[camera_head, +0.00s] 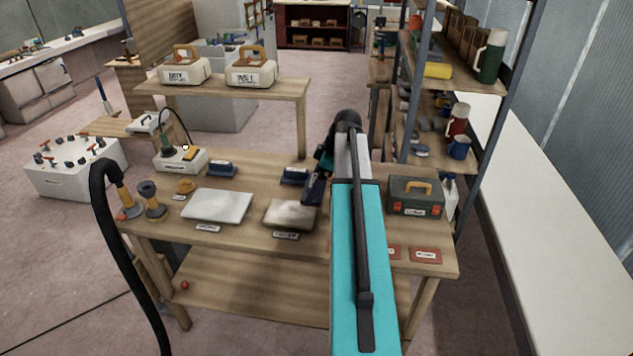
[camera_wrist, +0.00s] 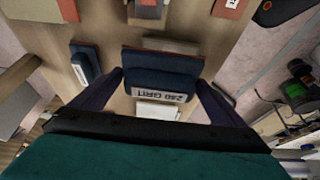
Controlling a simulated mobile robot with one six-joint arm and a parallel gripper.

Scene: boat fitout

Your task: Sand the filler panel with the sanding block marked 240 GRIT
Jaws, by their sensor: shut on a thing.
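In the wrist view the sanding block (camera_wrist: 160,70) is dark blue, and its white label reads 240 GRIT upside down. It sits between the two fingers of my gripper (camera_wrist: 160,88), which is shut on it. In the head view my gripper (camera_head: 314,188) is low over the bench, by the right end of the beige panel (camera_head: 290,214). A whiter panel (camera_head: 217,205) lies to its left. Both panels have small name cards in front, too small to read. Whether the held block touches anything is not clear.
Another blue block (camera_wrist: 86,66) lies close by in the wrist view. In the head view blue blocks (camera_head: 222,169) stand behind the panels. A grey toolbox (camera_head: 415,198) stands right of my arm, with red cards (camera_head: 425,254) in front. A shelf (camera_head: 465,80) rises behind.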

